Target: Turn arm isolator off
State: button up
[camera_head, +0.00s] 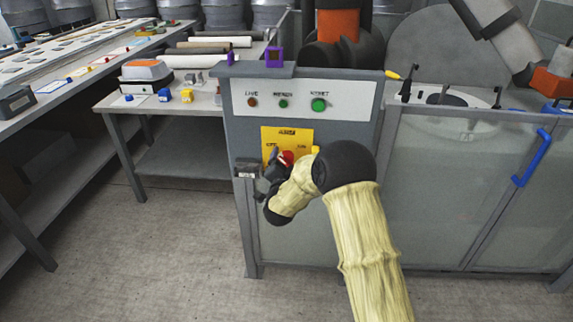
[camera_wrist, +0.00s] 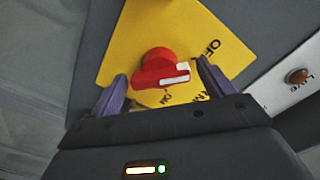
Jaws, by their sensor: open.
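The arm isolator is a red rotary knob (camera_wrist: 158,66) on a yellow plate (camera_wrist: 150,25), with a white mark on the knob's handle. "OFF" is readable on the plate, and a second label beside the knob is partly covered. My gripper (camera_wrist: 165,92) is open in the wrist view, with one finger on each side of the knob; I cannot tell whether they touch it. In the head view the yellow plate (camera_head: 287,133) is on the front of a grey control cabinet (camera_head: 345,185). The red knob (camera_head: 288,156) is partly hidden by my gripper (camera_head: 276,160).
A glazed enclosure with a blue handle (camera_head: 531,158) stands to the right. A workbench (camera_head: 150,104) with small parts is at the left. Floor in front is clear.

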jog(key=shift+s, duration=0.1)
jog(key=s, duration=1.7)
jog(key=shift+s+a, duration=0.15)
jog(key=shift+a, duration=0.1)
